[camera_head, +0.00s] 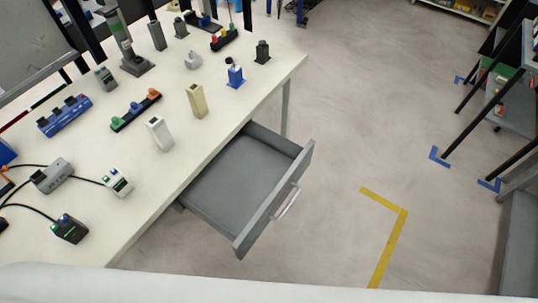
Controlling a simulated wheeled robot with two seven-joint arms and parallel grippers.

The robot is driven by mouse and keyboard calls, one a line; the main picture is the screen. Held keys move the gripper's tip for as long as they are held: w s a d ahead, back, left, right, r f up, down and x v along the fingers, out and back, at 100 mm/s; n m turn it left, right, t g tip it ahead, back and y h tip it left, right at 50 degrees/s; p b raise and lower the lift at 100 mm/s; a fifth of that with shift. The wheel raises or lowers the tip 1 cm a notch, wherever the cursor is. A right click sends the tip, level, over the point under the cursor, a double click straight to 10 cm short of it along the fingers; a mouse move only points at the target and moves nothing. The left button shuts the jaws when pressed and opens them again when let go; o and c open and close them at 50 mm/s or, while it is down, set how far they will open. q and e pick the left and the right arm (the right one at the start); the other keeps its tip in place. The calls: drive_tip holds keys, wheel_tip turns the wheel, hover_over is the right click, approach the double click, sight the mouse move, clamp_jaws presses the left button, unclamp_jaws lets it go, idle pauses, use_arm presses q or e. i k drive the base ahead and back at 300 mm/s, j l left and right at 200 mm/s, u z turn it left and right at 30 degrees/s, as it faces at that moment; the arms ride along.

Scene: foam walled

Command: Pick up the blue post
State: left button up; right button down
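The blue post (236,77) is a small upright block with a dark round top. It stands on the white table (188,82) near its right edge, between a beige post (198,102) and a dark grey post (262,53). Nothing covers it from this side. Neither of my grippers shows in the head view.
An empty grey drawer (236,185) stands open below the table's right edge. A white post (160,135), a coloured block strip (136,110) and a blue block set (64,117) are on the table. Corded boxes lie at front left. Open floor (355,120) is at right.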

sight(234, 73)
drive_tip(key=i+l+u, duration=0.15)
drive_tip(key=l, duration=0.2)
drive_tip(key=i+l+u, duration=0.15)
drive_tip(key=l, duration=0.2)
drive_tip(key=i+l+u, duration=0.1)
drive_tip(key=l, duration=0.3)
drive_tip(key=i+l+u, duration=0.15)
drive_tip(key=l, duration=0.25)
drive_tip(key=i, duration=0.1)
